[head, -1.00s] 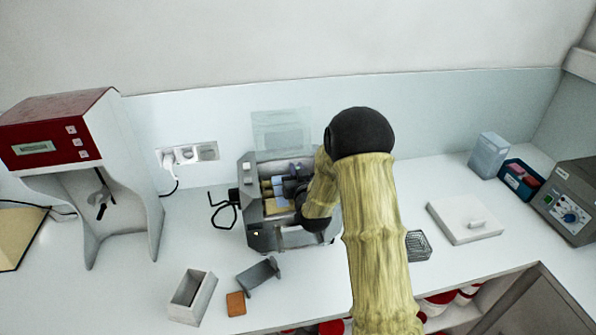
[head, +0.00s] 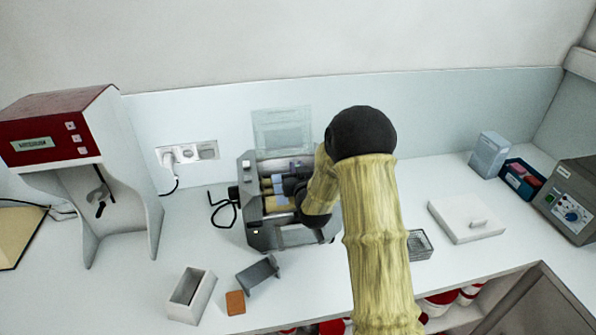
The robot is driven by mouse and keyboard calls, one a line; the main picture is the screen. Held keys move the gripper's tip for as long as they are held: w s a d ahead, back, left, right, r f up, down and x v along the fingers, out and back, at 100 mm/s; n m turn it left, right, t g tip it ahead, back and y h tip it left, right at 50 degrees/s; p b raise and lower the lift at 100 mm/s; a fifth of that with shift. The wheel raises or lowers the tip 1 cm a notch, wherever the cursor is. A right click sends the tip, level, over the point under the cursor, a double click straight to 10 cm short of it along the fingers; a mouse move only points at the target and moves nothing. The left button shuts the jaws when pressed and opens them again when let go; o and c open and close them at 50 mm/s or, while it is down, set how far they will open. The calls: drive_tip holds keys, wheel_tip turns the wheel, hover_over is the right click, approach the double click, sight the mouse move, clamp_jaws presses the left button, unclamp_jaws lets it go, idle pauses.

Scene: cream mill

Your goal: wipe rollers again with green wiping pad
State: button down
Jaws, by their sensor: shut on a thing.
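The grey mill (head: 247,205) stands on the counter near the middle, against the back wall. Its yellowish rollers (head: 276,203) lie across the open top. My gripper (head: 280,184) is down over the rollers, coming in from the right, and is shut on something. The green wiping pad cannot be made out clearly; the fingers and wrist cover most of that spot. A small pale blue patch shows by the fingertips. My arm hides the right side of the mill.
In front of the mill lie a grey angled part (head: 258,274), an orange block (head: 235,303) and an open narrow box (head: 190,294). A red-topped machine (head: 55,130) stands left. A wire basket (head: 420,245) and a white lid (head: 466,219) are right of my arm.

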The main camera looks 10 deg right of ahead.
drive_tip(key=shift+w+r+t+b, duration=0.15)
drive_tip(key=shift+r+t+b, duration=0.15)
drive_tip(key=shift+r, duration=0.4)
drive_tip(key=shift+s+a+r, duration=0.1)
drive_tip(key=shift+s, duration=0.15)
drive_tip(key=shift+s+f+b, duration=0.3)
drive_tip(key=shift+f+b, duration=0.1)
drive_tip(key=shift+s+f+b, duration=0.15)
drive_tip(key=shift+s+b, duration=0.15)
drive_tip(key=shift+s, duration=0.05)
drive_tip(key=shift+s+b, duration=0.5)
drive_tip(key=shift+s, duration=0.5)
